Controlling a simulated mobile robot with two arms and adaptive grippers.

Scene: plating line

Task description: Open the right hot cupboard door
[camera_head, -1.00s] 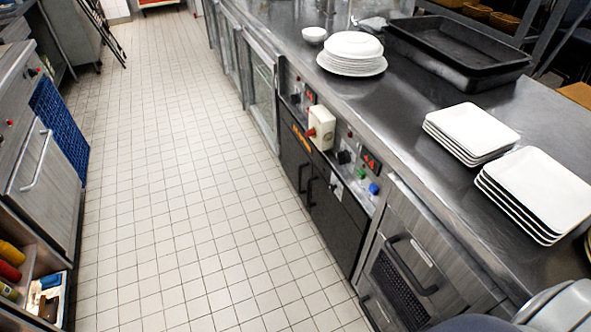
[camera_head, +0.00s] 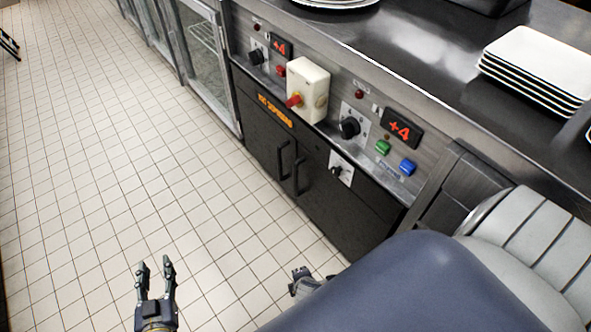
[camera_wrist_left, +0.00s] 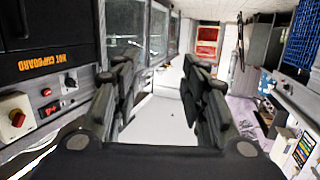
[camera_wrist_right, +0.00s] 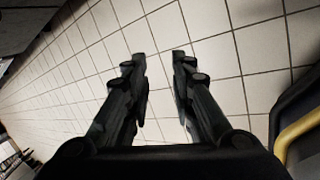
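The black hot cupboard has two doors under the counter in the head view, both shut. The right door (camera_head: 341,208) carries a vertical black handle (camera_head: 298,170); the left door (camera_head: 256,130) has its handle (camera_head: 282,158) close beside it. My left gripper (camera_head: 156,264) is open and empty over the floor, left of the cupboard and away from it. In the left wrist view its fingers (camera_wrist_left: 160,75) are apart. My right gripper (camera_head: 300,272) is low in front of the cupboard, partly hidden by my arm. In the right wrist view its fingers (camera_wrist_right: 155,60) are apart with only floor tiles between them.
Above the doors a control panel (camera_head: 331,120) holds knobs, displays and a white switch box (camera_head: 306,90). Square white plates (camera_head: 536,70) are stacked on the steel counter (camera_head: 420,60). The tiled floor (camera_head: 110,170) left of the cupboard is clear.

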